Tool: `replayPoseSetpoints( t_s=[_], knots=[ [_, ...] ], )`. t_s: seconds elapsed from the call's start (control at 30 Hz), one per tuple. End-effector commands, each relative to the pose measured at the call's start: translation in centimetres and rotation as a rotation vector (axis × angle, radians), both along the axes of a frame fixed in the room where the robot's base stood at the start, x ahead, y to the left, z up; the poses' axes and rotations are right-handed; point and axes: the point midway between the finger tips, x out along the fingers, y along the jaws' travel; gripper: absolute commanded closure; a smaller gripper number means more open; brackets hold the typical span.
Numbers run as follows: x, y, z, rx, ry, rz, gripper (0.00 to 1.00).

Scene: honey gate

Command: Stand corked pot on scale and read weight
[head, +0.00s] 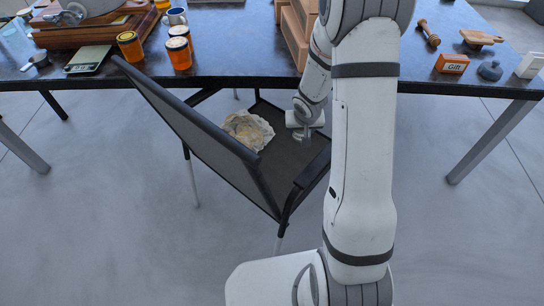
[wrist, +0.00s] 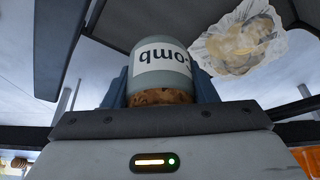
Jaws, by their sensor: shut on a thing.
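The corked pot (wrist: 160,62) is in the wrist view, a grey-blue pot with a white label whose lettering reads upside down. Its brown cork faces my gripper's palm. My gripper (wrist: 160,92) is shut on it, with a finger on each side. In the head view my gripper (head: 307,122) is low over the chair seat, partly hidden by its own wrist, and the pot is hard to make out there. The scale (head: 88,58) lies on the table at the left, with a pale top that looks bare. Its reading is too small to tell.
The dark chair (head: 215,130) stands before the table, its back slanting between my gripper and the scale. Crumpled wrap (head: 248,130) lies on its seat. Orange jars (head: 179,53) and wooden boards (head: 95,30) stand near the scale. A Gift box (head: 452,64) is at right.

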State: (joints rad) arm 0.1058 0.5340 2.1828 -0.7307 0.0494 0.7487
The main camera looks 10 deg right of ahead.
Motion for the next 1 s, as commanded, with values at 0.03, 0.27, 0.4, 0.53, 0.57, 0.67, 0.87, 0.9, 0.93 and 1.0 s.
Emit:
replayPoseSetpoints(
  t_s=[0.03,0.27,0.4,0.53,0.57,0.67,0.87,0.9,0.93,1.0],
  knots=[
    [0.8,0.4,-2.7,-0.004,-0.004,-0.016,0.78],
    [3.8,2.3,-7.4,-0.005,-0.007,-0.129,0.78],
    [5.3,3.8,-10.2,-0.002,-0.01,-0.198,0.78],
    [6.5,5.2,-12.4,0.005,-0.012,-0.257,0.78],
    [6.7,5.5,-12.8,0.007,-0.012,-0.27,0.78],
    [7.3,6.4,-13.8,0.013,-0.013,-0.305,0.78],
    [8.0,7.4,-14.6,0.021,-0.013,-0.345,0.78],
    [8.0,7.5,-14.8,0.021,-0.012,-0.348,0.78],
    [8.0,7.6,-15.0,0.021,-0.012,-0.351,0.78],
    [8.0,7.6,-15.7,0.021,-0.011,-0.353,0.78]
  ],
)
